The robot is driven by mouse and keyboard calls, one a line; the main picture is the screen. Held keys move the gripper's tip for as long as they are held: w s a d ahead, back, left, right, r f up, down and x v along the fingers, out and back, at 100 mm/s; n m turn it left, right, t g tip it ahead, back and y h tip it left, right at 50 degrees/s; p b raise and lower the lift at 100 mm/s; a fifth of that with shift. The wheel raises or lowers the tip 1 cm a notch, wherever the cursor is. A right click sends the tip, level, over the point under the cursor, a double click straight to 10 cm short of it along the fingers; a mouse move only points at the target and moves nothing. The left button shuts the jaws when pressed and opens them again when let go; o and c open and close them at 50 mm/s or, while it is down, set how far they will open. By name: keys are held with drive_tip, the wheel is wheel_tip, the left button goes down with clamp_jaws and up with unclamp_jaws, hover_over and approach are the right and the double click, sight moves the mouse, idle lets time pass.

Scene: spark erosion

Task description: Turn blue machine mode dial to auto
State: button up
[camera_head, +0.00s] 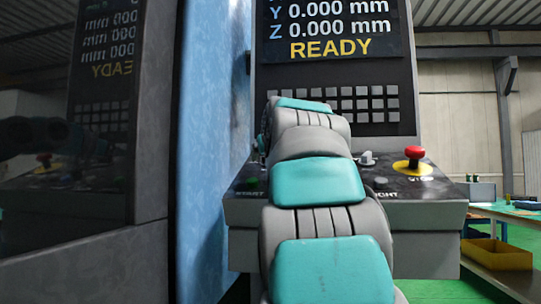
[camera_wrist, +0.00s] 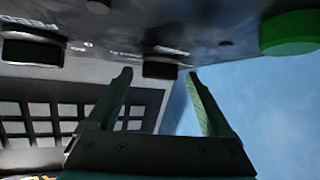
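My gripper (camera_wrist: 158,76) is open in the wrist view, its two fingers apart. A dark round knob (camera_wrist: 160,66) on the control panel shows between and just beyond the fingertips; contact cannot be told. It may be the mode dial, but the small lettering beside it is not legible and its setting cannot be read. In the head view my arm covers the middle of the sloped control panel (camera_head: 432,189), hiding my gripper and this knob. The blue machine side (camera_head: 212,120) stands left of the panel.
A green button (camera_wrist: 290,32) and another dark knob (camera_wrist: 33,50) flank the middle knob. A red emergency stop (camera_head: 414,153) and a small grey knob (camera_head: 367,158) are on the panel's right. The screen (camera_head: 330,30) reads READY above a keypad (camera_head: 378,103).

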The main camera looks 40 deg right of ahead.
drive_tip(key=v, duration=0.7)
drive_tip(key=shift+s+a, duration=0.2)
drive_tip(key=shift+s, duration=0.15)
idle(0.5)
